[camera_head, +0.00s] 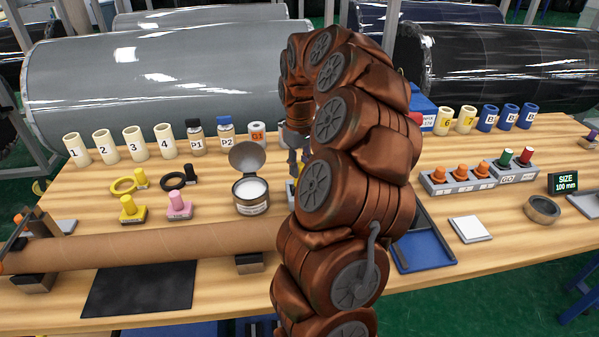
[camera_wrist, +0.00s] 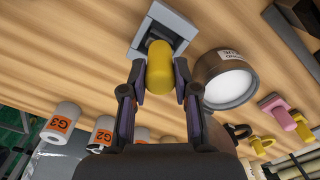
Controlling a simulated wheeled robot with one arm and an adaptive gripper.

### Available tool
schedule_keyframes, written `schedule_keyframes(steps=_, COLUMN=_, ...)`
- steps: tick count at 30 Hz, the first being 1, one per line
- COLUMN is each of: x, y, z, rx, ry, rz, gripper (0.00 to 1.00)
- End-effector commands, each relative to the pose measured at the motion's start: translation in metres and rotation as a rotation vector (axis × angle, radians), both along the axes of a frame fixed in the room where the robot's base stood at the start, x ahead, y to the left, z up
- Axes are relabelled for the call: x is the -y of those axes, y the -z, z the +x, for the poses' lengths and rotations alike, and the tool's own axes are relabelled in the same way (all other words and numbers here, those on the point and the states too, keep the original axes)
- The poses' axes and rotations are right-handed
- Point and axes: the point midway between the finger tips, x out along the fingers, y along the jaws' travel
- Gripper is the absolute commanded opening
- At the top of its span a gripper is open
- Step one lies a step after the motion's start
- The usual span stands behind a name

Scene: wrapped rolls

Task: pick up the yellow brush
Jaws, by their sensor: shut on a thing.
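The yellow brush (camera_wrist: 159,66) shows in the wrist view as a rounded yellow handle. It stands in or just over a square grey holder (camera_wrist: 143,45) with a dark inside. The brush's lower end is hidden, so I cannot tell whether it touches the holder. My gripper (camera_wrist: 160,82) is shut on the yellow handle, one finger on each side.
An open tin of white material (camera_head: 251,195) stands close left of my gripper, its lid raised. A long brown tube (camera_head: 150,250) lies in front on supports. Numbered cream tubes (camera_head: 135,143) stand at the back left. A blue tray (camera_head: 424,250) lies right of my arm.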

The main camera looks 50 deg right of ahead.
Motion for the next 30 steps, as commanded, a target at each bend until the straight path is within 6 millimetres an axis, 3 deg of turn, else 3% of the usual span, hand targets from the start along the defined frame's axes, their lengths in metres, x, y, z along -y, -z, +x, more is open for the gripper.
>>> schedule_keyframes(steps=16, x=0.0, y=-0.034, z=0.0, rx=0.001, ry=0.0, rz=0.0, gripper=0.0)
schedule_keyframes(steps=25, x=-0.028, y=-0.035, z=-0.001, rx=0.0, ry=-0.002, rz=-0.001, gripper=0.0)
schedule_keyframes(steps=30, x=-0.053, y=-0.037, z=-0.002, rx=0.001, ry=-0.004, rz=-0.001, gripper=0.0)
